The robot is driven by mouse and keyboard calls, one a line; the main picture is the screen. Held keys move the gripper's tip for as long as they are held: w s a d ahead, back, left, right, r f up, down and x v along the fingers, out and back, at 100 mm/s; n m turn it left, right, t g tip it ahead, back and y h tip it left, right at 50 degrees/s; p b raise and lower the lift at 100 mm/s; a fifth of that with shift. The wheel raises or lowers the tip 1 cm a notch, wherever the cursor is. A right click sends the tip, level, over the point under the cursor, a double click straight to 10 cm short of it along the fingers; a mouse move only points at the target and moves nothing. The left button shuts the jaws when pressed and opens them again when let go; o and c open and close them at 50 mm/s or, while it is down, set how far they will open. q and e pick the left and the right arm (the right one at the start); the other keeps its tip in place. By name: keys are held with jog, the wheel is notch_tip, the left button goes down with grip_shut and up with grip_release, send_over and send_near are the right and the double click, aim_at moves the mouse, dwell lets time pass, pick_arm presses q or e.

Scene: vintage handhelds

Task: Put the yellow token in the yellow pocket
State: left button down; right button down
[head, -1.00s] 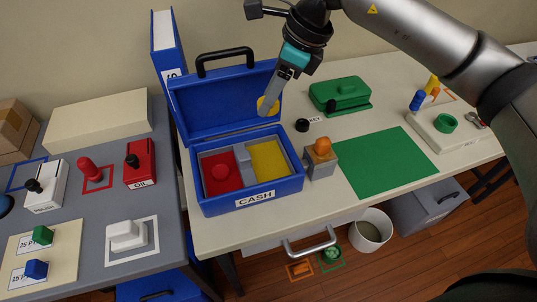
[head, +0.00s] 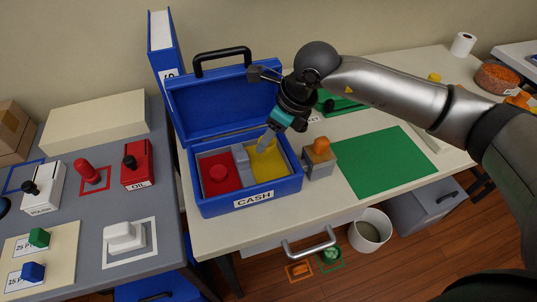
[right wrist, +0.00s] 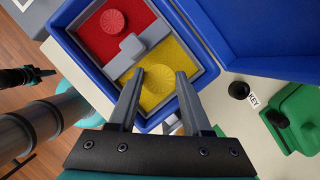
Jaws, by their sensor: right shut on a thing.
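The blue cash box (head: 222,208) stands open on the white table. Its left pocket is red with a red token (head: 218,172) in it; its right pocket (head: 270,172) is yellow. My right gripper (head: 266,142) reaches down over the yellow pocket. In the right wrist view its fingers (right wrist: 158,78) are shut on the round, ridged yellow token (right wrist: 158,90). The token is over or within the yellow pocket; I cannot tell whether it touches the floor. In the head view it blends with the yellow.
A grey divider block (head: 241,160) sits between the pockets. The raised blue lid (head: 215,115) stands behind. A grey block with an orange knob (head: 319,160) is close to the right of the box. A green mat (head: 385,160) lies clear farther right.

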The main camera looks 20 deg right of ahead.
aim_at(263, 162)
jog(key=shift+f+b, duration=0.45)
jog(key=shift+f, duration=2.6)
jog(key=shift+f, duration=0.1)
jog(key=shift+c, duration=1.7)
grip_release()
jog(key=shift+r, duration=0.25)
jog(key=p+v, duration=0.1)
jog(key=v, duration=1)
jog(key=shift+d+r+p, duration=0.15)
jog(key=shift+r+p, duration=0.2)
jog(key=shift+p, duration=0.05)
jog(key=shift+s+f, duration=0.1)
jog(key=shift+s, duration=0.15)
